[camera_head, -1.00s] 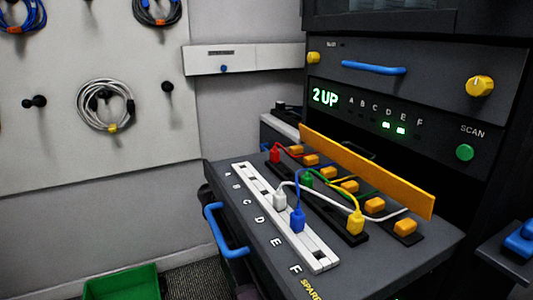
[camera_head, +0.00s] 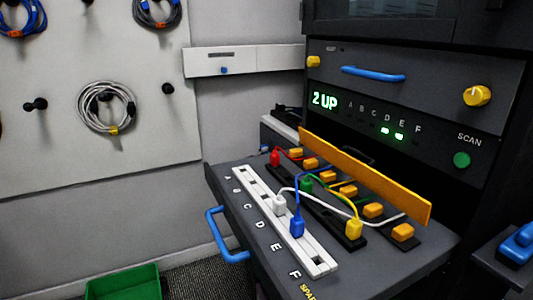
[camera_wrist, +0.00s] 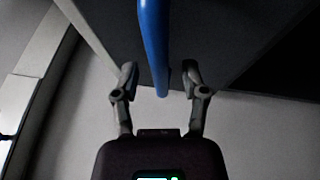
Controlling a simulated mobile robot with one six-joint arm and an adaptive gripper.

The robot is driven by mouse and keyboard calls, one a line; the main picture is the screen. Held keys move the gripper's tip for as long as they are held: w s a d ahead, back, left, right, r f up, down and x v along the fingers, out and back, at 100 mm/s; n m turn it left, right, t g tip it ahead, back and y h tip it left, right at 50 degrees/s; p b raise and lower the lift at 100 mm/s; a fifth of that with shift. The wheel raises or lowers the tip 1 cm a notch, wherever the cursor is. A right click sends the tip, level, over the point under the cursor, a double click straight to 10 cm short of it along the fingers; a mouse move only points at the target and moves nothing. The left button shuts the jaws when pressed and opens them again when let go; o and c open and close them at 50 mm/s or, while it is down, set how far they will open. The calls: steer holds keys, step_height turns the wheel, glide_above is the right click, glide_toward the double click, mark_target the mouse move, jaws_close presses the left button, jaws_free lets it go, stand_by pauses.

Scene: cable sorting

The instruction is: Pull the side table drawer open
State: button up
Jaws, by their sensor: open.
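The side table (camera_head: 400,262) stands in front of the rack, with a blue bar handle (camera_head: 227,238) on its left side, low under the top edge. The drawer's outline and any gap are too dark to tell. In the wrist view the blue handle (camera_wrist: 154,45) comes down from the top edge and ends between the fingers of my gripper (camera_wrist: 160,70). The gripper is open, one finger on each side of the bar, with a visible gap on both sides. A dark panel (camera_wrist: 115,35) lies behind the handle. My gripper is not clearly seen in the head view.
On the table top are a white lettered socket strip (camera_head: 255,203), colored plugs and cables, and an orange barrier (camera_head: 365,175). A green bin (camera_head: 123,284) stands on the floor at lower left. The rack (camera_head: 430,75) rises behind.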

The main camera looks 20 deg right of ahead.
steer(key=shift+w+d+r, duration=0.15)
steer(key=shift+w+d, duration=0.15)
steer(key=shift+d, duration=0.35)
jaws_close()
steer(key=shift+s, duration=0.15)
